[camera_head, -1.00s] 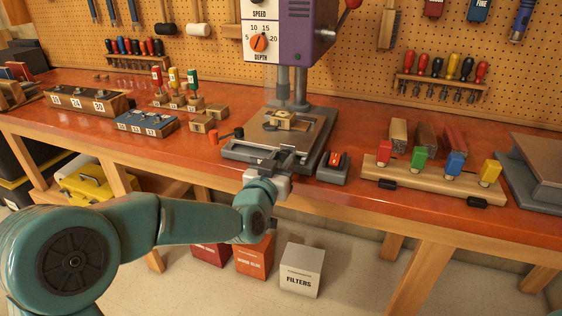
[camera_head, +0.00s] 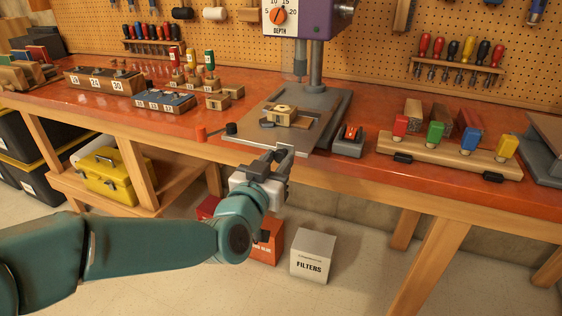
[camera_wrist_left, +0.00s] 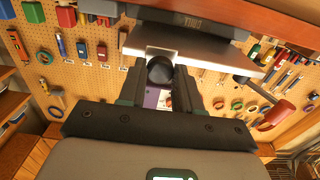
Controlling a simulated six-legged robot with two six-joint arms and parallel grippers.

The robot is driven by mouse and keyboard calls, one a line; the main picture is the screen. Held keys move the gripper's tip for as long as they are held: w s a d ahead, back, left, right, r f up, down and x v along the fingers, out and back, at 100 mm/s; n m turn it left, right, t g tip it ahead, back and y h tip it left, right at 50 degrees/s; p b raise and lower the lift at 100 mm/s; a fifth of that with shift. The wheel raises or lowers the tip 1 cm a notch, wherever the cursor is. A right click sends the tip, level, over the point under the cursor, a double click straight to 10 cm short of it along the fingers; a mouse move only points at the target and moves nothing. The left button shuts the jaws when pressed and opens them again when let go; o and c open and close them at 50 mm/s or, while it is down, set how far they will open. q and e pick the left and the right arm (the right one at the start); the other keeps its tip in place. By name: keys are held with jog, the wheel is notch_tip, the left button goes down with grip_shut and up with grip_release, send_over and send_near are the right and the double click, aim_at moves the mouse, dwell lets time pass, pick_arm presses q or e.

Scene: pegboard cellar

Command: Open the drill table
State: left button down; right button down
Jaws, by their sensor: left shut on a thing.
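The drill table is a flat grey plate (camera_head: 262,140) under the purple drill press (camera_head: 335,22). It sits forward of the press column, with its front edge near the bench front. A wooden block (camera_head: 284,117) rests on it. My left gripper (camera_head: 279,154) is at the plate's front edge. In the left wrist view a dark round knob (camera_wrist_left: 160,69) is between its fingers, below the plate (camera_wrist_left: 190,43). My right gripper is out of view.
A grey box with a red top (camera_head: 348,139) stands right of the table. Farther right is a wooden rack (camera_head: 450,158) with coloured blocks. Numbered blocks (camera_head: 164,101) are on the left. A FILTERS box (camera_head: 313,254) is on the floor below.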

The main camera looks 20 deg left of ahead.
pick_arm(q)
jog(key=shift+s+f, duration=0.1)
jog(key=c, duration=1)
grip_release()
jog(key=shift+s, duration=0.1)
jog(key=shift+c, duration=0.2)
jog(key=shift+s, duration=0.15)
jog(key=shift+w, duration=0.2)
jog(key=s+b, duration=0.4)
jog(key=s, duration=1.2)
jog(key=shift+s+a+b, duration=0.2)
jog(key=shift+a+b, duration=0.05)
jog(key=shift+b, duration=0.15)
